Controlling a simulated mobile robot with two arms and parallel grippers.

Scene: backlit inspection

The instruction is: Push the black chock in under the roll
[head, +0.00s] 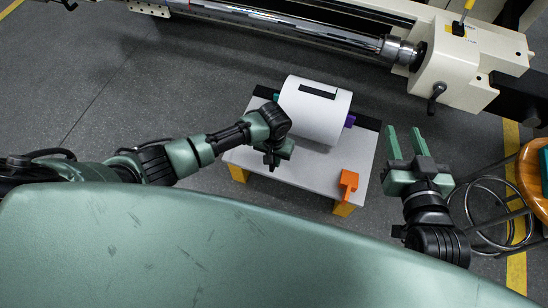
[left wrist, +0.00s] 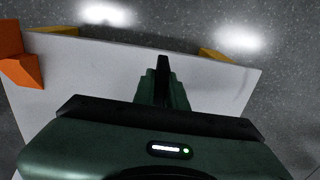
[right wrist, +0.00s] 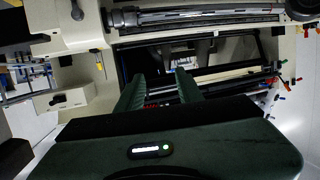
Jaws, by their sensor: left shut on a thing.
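The white roll (head: 312,118), with a black stripe on top, lies on a low white table (head: 330,165). My left gripper (head: 272,160) is over the table's front left part, in front of the roll and apart from it. It is shut on the black chock (left wrist: 162,68), a narrow dark piece showing between the fingers in the left wrist view; the fingers hide most of it. My right gripper (head: 405,145) is open and empty, off the table's right side. Its spread fingers also show in the right wrist view (right wrist: 160,90).
An orange block (head: 348,182) stands at the table's front right. A purple piece (head: 350,121) and a teal piece (head: 277,97) show at the roll's ends. A large machine (head: 455,60) stands behind; a stool (head: 535,175) is at right.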

